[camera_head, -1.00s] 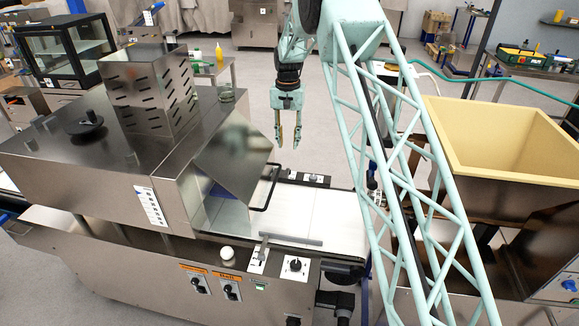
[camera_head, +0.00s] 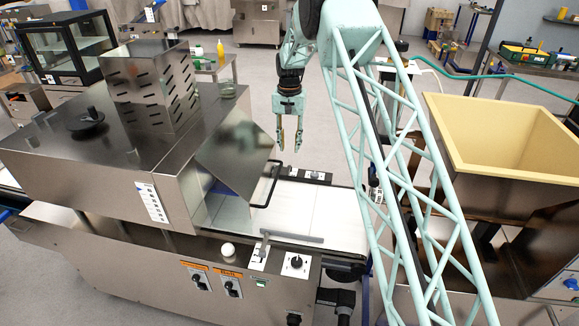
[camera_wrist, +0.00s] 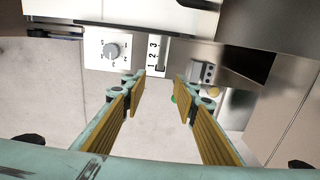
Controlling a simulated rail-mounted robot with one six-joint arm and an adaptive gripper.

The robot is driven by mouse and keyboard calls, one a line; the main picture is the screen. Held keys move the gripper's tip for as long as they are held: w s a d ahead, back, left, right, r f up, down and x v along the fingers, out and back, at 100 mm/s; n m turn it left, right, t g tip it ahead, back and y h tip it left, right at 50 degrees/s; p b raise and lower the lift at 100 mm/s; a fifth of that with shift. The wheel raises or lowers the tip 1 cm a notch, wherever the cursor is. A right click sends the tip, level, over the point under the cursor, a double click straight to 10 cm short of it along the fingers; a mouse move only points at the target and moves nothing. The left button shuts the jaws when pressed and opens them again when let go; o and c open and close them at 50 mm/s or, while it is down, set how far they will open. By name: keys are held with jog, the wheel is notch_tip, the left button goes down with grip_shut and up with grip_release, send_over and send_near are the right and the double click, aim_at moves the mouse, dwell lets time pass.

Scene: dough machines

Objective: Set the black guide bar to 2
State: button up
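My gripper (camera_head: 289,147) hangs over the far side of the conveyor machine, pointing down. Its two yellow-lined fingers are apart and empty, as the wrist view (camera_wrist: 158,82) shows. In the wrist view a white scale marked 1, 2, 3 (camera_wrist: 154,52) lies beyond the fingertips. A small black mark sits at its lower end, near the 1. A thin dark bar (camera_wrist: 140,29) runs along the white belt's edge above the scale; I cannot tell for sure that it is the guide bar. In the head view a grey bar (camera_head: 294,237) lies across the near side of the belt.
A white dial plate with a grey knob (camera_wrist: 112,50) is left of the scale, and a grey switch block (camera_wrist: 203,72) is to its right. The metal hood (camera_head: 236,157) with its black handle (camera_head: 268,186) stands left of my gripper. A yellow-lined hopper (camera_head: 505,145) is at right.

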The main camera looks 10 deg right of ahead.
notch_tip(320, 180, down, 11)
jog(key=shift+r+b, duration=0.1)
jog(key=shift+b, duration=0.45)
grip_shut()
dwell(0.3)
